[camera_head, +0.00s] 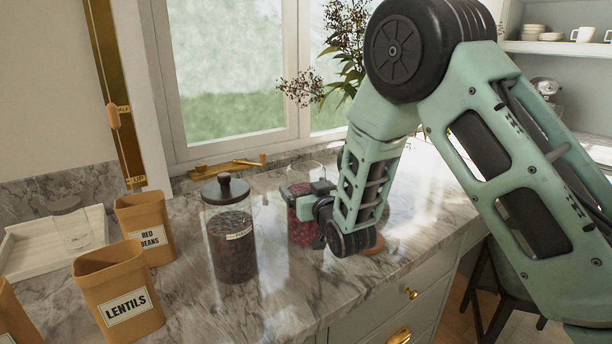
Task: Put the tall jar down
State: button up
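The tall jar (302,232) is clear glass with dark red contents in its lower part and an open-looking clear upper part. It stands upright above or on the marble counter, right of a lidded jar. My gripper (300,190) comes from the right at the jar's mid-height. Its fingers appear closed around the glass, partly hidden by the gripper body. I cannot tell whether the jar's base touches the counter (290,300).
A glass jar with a dark lid (232,240) stands close left. Tan canisters labelled red beans (148,228) and lentils (118,290), and a white tray (30,258), are further left. A brown round lid (374,246) lies near the front edge. Leafy stems (345,50) rise behind my arm.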

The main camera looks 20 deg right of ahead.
jog(key=shift+f, duration=0.35)
jog(key=o, duration=1.8)
jog(key=shift+f, duration=0.1)
